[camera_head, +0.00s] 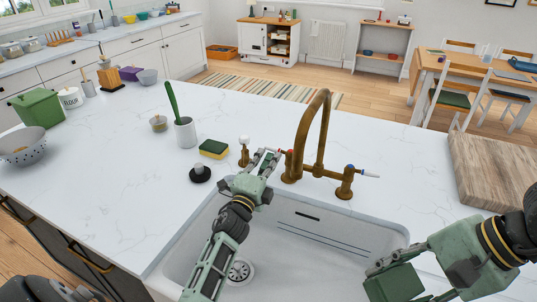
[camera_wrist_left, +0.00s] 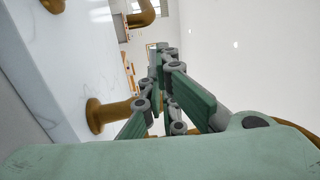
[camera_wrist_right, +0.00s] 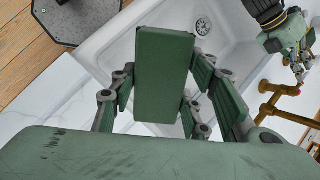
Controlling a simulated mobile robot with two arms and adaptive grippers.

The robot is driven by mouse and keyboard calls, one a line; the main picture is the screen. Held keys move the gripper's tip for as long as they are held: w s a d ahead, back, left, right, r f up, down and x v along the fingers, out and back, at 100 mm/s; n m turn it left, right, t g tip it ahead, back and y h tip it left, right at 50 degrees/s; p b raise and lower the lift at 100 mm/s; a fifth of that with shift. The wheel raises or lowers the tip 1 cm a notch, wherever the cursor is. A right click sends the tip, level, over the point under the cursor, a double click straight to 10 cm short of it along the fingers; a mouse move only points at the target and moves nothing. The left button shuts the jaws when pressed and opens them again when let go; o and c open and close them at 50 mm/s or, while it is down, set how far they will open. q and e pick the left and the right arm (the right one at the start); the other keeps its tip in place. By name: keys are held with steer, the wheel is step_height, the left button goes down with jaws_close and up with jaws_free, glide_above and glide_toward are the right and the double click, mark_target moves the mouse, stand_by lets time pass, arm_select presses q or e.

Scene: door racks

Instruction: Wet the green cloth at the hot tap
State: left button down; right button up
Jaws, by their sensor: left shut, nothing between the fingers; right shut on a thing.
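The bronze tap (camera_head: 317,140) arches over the white sink (camera_head: 325,225). Its left handle, red-marked, is the hot tap (camera_head: 288,165); its right handle (camera_head: 347,181) is blue-marked. My left gripper (camera_head: 268,156) is shut and empty right beside the hot handle; whether it touches is unclear. Its closed fingers show in the left wrist view (camera_wrist_left: 163,70). My right gripper (camera_head: 385,266) is shut on the green cloth (camera_head: 394,284), a flat folded rectangle near the sink's front right corner, away from the spout. The cloth fills the middle of the right wrist view (camera_wrist_right: 165,75). No water is visible.
A yellow-green sponge (camera_head: 213,149), a black stopper (camera_head: 200,174), a soap dispenser (camera_head: 244,152) and a white cup with a green brush (camera_head: 185,131) stand left of the tap. A wooden board (camera_head: 493,170) lies at right. The sink basin is empty.

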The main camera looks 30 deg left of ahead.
arm_select(q)
steer(key=shift+w, duration=0.35)
arm_select(e)
steer(key=shift+r, duration=0.1)
arm_select(q)
steer(key=shift+r, duration=0.1)
